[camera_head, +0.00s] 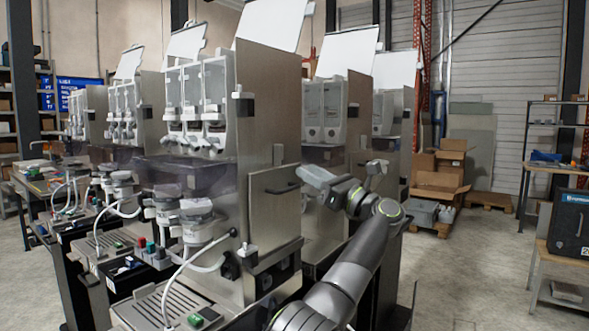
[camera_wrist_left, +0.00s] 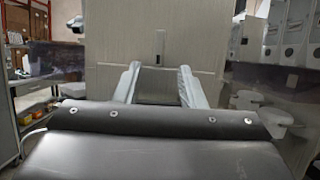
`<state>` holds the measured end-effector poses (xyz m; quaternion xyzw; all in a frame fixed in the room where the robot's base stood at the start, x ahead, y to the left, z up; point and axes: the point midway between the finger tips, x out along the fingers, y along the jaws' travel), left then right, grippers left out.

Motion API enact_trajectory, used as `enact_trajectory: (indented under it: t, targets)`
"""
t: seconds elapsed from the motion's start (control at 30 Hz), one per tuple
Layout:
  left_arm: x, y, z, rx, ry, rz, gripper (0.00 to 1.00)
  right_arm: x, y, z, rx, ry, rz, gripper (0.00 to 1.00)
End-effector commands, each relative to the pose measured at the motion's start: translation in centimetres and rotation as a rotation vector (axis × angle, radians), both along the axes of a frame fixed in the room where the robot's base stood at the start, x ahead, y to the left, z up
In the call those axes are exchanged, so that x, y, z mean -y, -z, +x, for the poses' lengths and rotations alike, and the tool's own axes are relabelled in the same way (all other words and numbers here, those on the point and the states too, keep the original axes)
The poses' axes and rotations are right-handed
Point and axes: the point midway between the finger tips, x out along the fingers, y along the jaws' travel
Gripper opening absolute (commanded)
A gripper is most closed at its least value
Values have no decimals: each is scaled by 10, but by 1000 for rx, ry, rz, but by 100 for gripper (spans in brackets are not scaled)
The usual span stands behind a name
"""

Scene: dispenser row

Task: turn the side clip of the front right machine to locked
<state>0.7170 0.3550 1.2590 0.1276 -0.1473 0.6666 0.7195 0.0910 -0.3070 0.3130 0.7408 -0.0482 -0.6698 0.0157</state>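The nearest machine (camera_head: 268,120) shows its bare metal right side. A small grey clip (camera_head: 278,155) sits on that side, above a square panel with a dark handle (camera_head: 283,188). In the left wrist view a small upright dark clip (camera_wrist_left: 160,43) shows on the metal side, straight ahead above the fingers; its locked or unlocked setting cannot be told. My left gripper (camera_head: 312,174) is close to the machine's side, just right of the clip and the handle. Its two pale fingers (camera_wrist_left: 158,72) stand apart with nothing held between them. My right gripper is not in view.
Another black fitting (camera_head: 244,106) is higher on the machine's side, near its front edge. More machines (camera_head: 335,110) stand behind. Cardboard boxes (camera_head: 437,180) and a grey bin (camera_head: 424,213) lie at the back right. The floor (camera_head: 470,265) at the right is clear.

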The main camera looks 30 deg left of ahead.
Motion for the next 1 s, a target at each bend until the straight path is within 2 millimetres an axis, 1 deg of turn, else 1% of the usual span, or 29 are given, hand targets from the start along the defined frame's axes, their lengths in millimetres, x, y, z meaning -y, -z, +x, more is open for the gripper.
enact_trajectory:
  t: [0.03,0.1,0.2,0.3,0.4,0.5,0.6,1.0]
  targets:
    - [14,8,-1,0,4,-2,36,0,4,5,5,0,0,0]
    - [30,14,-2,0,3,-1,36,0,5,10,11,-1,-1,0]
    - [50,22,-3,0,3,-1,36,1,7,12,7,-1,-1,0]
    - [66,28,-5,1,4,-1,36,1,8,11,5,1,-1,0]
    - [78,33,-6,1,0,-1,36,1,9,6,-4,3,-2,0]
    - [84,35,-6,2,1,-1,36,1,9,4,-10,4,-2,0]
    - [87,36,-6,2,0,-1,36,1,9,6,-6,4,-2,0]
    - [87,36,-7,1,-1,-1,36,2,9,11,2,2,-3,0]
